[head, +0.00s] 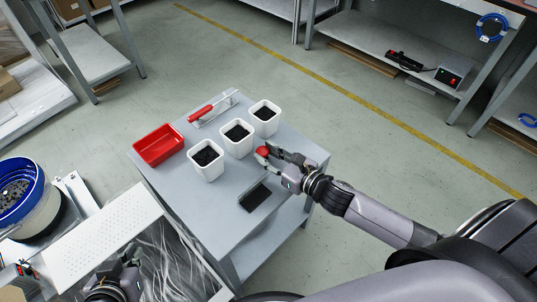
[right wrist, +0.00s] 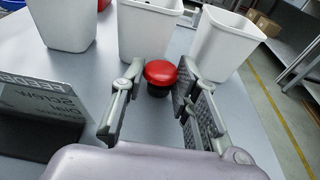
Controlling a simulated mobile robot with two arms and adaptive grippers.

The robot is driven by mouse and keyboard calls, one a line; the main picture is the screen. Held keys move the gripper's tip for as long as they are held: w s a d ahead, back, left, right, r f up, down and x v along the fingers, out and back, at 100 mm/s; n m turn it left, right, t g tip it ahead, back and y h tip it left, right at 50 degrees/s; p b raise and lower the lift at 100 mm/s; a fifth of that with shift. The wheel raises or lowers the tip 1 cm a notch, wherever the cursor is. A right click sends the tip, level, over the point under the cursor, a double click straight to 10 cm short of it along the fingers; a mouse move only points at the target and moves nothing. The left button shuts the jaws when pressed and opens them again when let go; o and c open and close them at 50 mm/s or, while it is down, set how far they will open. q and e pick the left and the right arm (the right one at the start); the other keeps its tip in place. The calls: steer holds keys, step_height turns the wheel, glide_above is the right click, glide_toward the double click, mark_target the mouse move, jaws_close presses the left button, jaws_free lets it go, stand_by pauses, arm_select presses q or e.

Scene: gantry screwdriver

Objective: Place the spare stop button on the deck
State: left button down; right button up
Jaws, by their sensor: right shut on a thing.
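The spare stop button has a red mushroom cap (right wrist: 161,71) on a black base. In the right wrist view it sits between the fingertips of my right gripper (right wrist: 158,88), which is shut on it. In the head view the red button (head: 263,151) shows at the tips of my right gripper (head: 272,154), over the right part of the grey deck (head: 227,217). I cannot tell whether its base touches the deck.
Three white cups with dark contents (head: 207,160) (head: 238,138) (head: 265,118) stand beyond the button. A red tray (head: 159,145) and a red-handled tool (head: 201,112) lie farther left. A dark sign (head: 255,197) stands near the deck's front right. Front-left deck is clear.

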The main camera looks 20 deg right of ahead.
steer(key=shift+f, duration=0.15)
steer(key=o, duration=0.9)
